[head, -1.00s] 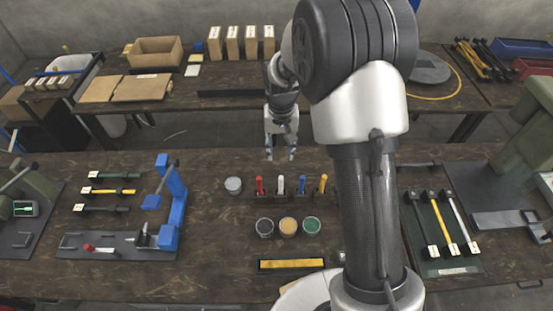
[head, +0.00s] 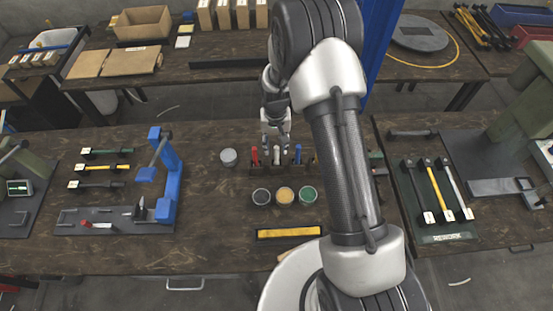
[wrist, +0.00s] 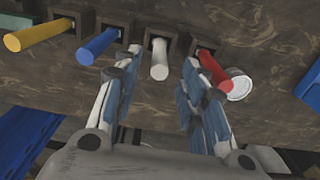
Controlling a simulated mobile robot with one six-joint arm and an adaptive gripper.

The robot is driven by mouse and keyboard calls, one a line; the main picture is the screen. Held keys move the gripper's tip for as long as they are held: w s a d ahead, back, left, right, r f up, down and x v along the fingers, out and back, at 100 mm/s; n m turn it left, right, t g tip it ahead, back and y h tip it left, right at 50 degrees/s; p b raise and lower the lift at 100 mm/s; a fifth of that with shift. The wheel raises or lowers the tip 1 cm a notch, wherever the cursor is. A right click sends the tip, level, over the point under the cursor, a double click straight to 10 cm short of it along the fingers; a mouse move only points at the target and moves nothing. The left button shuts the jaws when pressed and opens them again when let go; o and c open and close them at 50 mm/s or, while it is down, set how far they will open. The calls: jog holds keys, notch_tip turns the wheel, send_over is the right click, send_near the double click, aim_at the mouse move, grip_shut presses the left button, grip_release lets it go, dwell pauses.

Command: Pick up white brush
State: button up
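The white brush (head: 277,155) stands handle up in a small dark holder on the workbench, between a red brush (head: 255,156) and a blue brush (head: 298,154). In the wrist view the white brush (wrist: 159,60) appears between the tips of my gripper (wrist: 160,68). My gripper is open, with nothing held. In the head view my gripper (head: 276,140) is right at the top of the white brush and partly overlaps it. I cannot tell whether a finger touches the brush.
The red brush (wrist: 213,70) is close beside one finger, and the blue brush (wrist: 100,44) is near the other. A yellow brush (wrist: 38,35) stands farther along. Several paint cups, including a yellow one (head: 285,195), sit in front of the holders. A grey can (head: 228,157) is left.

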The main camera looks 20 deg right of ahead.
aim_at(277, 153)
jog(key=f, duration=0.2)
jog(key=s+f, duration=0.1)
jog(key=f, duration=0.1)
jog(key=shift+b, duration=0.3)
jog(key=shift+w+f, duration=0.1)
jog(key=shift+f, duration=0.3)
jog(key=shift+r, duration=0.1)
jog(key=shift+c, duration=0.3)
grip_shut()
